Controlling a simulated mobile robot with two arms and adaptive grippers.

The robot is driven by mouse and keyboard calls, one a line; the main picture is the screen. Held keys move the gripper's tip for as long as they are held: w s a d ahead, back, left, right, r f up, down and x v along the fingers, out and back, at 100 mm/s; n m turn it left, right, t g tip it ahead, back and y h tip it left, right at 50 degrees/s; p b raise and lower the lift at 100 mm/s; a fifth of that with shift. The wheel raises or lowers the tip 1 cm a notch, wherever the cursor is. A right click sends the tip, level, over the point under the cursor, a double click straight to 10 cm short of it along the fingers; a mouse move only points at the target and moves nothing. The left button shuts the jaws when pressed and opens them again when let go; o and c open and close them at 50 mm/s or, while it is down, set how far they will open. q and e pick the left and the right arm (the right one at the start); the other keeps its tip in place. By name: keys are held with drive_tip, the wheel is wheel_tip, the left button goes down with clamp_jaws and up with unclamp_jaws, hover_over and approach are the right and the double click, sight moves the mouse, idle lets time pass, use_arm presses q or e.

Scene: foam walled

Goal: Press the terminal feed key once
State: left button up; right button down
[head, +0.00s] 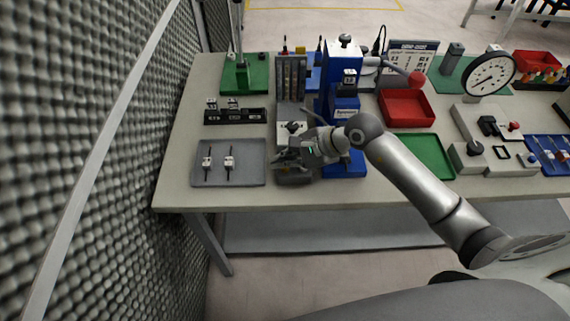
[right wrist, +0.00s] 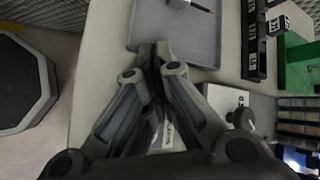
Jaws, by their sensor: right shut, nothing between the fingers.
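My right gripper (head: 281,160) reaches in from the right over the front of the bench. Its fingers are closed together with nothing between them; the right wrist view shows the closed fingertips (right wrist: 161,52) close to the edge of the grey tray. Under and behind the gripper stands a narrow grey unit with a white top plate (head: 288,130) and a dark round knob, which also shows in the right wrist view (right wrist: 225,100). I cannot make out a labelled feed key; the gripper covers the front part of this unit. My left gripper is not in view.
The grey tray (head: 248,179) with two small tools lies left of the gripper. A blue press (head: 343,110) stands close on the right. Behind are a black rack (head: 236,117) and a green stand (head: 243,80). Red and green trays lie further right.

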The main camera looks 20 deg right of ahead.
sight(284, 170)
drive_tip(key=shift+r, duration=0.35)
drive_tip(key=shift+r+p, duration=1.3)
drive_tip(key=shift+r, duration=1.25)
drive_tip(key=shift+a, duration=0.1)
